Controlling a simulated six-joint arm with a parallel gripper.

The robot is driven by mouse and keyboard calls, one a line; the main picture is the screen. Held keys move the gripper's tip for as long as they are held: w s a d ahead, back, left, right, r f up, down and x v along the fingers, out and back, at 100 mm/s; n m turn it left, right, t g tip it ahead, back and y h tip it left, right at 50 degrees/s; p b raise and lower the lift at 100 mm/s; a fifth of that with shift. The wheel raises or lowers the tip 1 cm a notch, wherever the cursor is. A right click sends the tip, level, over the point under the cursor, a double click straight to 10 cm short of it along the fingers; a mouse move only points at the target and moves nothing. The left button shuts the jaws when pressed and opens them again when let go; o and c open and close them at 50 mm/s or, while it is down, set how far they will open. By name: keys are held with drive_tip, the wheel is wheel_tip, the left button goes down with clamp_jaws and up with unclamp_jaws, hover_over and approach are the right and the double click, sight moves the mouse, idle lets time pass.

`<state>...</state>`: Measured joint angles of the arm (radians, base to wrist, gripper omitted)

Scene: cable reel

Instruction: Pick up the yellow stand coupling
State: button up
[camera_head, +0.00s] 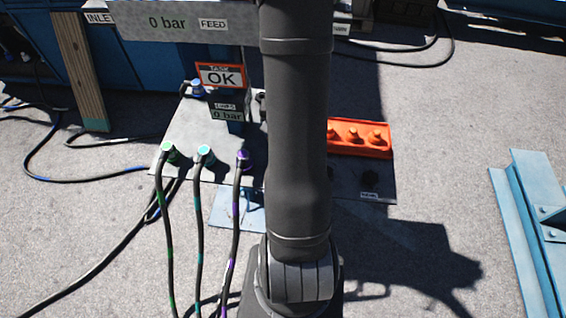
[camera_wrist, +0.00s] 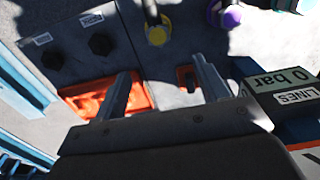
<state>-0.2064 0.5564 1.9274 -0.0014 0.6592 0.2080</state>
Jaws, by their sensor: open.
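The yellow coupling (camera_wrist: 157,34) shows near the top middle of the wrist view, a yellow ring on a dark body that runs off the top edge. It sits at the grey plate (camera_wrist: 172,62). My gripper (camera_wrist: 161,68) is open, with its two grey fingers spread apart and nothing between them. In the picture the coupling lies just beyond the fingertips, between their two lines, and looks apart from them. In the head view my own arm covers the middle, and neither the yellow coupling nor my gripper can be seen there.
An orange tray (camera_head: 374,144) with knobs lies right of my arm. Green (camera_head: 169,151), cyan (camera_head: 204,151) and purple (camera_head: 243,158) couplings with hanging cables stand left of it. A "LINES 0 bar" display box (camera_wrist: 283,85) is close right of my fingers. Black round ports (camera_wrist: 100,44) are left.

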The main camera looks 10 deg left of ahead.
wheel_tip(320, 180, down, 10)
drive_tip(key=shift+f, duration=0.2)
drive_tip(key=shift+s+d+f, duration=0.1)
drive_tip(key=shift+d+f, duration=0.05)
drive_tip(key=shift+f, duration=1.2)
drive_tip(key=shift+d+f, duration=0.1)
drive_tip(key=shift+f, duration=1.2)
drive_tip(key=c, duration=1.2)
drive_tip(key=shift+r, duration=0.1)
